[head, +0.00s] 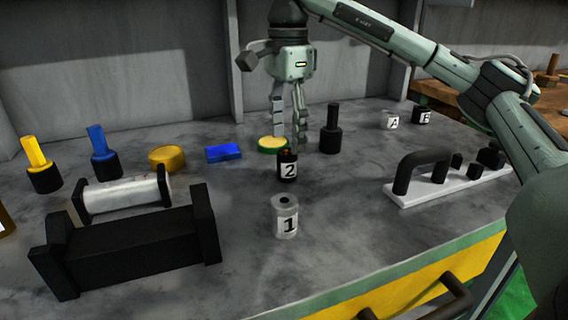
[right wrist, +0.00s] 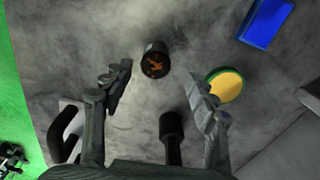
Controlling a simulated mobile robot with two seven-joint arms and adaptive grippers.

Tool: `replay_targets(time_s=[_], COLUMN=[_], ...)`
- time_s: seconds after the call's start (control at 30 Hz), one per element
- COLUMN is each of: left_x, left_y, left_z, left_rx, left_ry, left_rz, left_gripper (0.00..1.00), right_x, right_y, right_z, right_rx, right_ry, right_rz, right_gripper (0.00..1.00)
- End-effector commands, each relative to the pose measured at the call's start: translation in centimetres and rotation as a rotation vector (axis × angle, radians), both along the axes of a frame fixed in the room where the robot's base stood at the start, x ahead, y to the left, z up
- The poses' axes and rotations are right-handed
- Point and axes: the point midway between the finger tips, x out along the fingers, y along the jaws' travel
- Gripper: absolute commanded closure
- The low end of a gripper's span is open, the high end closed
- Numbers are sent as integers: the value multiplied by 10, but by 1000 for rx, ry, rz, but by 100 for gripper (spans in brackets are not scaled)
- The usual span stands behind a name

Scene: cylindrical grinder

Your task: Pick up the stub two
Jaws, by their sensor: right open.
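Stub two is a short black cylinder with a white label "2" (head: 288,167) and an orange-brown mark on top, standing upright on the grey table in the head view. In the right wrist view stub two (right wrist: 154,60) stands beyond the fingertips, near the gap between them. My right gripper (head: 290,125) is open, empty and pointing down, behind stub two in the head view. Its two fingers (right wrist: 157,82) are spread apart in the right wrist view. My left gripper is not in view.
A grey "1" cylinder (head: 285,217) stands in front of stub two. A yellow-green disc (head: 272,144), a blue block (head: 223,152) and a black peg (head: 331,128) stand close to the gripper. Black and silver bars lie left; a black handle on a white plate (head: 450,186) lies right.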

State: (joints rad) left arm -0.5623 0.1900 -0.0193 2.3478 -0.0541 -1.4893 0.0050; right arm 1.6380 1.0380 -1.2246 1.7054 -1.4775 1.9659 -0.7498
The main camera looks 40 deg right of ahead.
Motion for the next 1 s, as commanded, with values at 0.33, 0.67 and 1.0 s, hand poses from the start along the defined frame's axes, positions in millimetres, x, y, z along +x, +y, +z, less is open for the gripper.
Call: replay_targets(time_s=[0.33,0.67,1.0], left_x=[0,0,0], left_y=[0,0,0], left_z=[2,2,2], left_rx=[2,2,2], left_ry=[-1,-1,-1], left_rz=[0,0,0], left_gripper=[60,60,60], right_x=[-7,-7,-7], right_y=[4,4,5], right_z=[-46,-51,-50], right_rx=[0,1,1], right_ry=[2,0,0], right_rz=[1,0,0], right_gripper=[42,47,89])
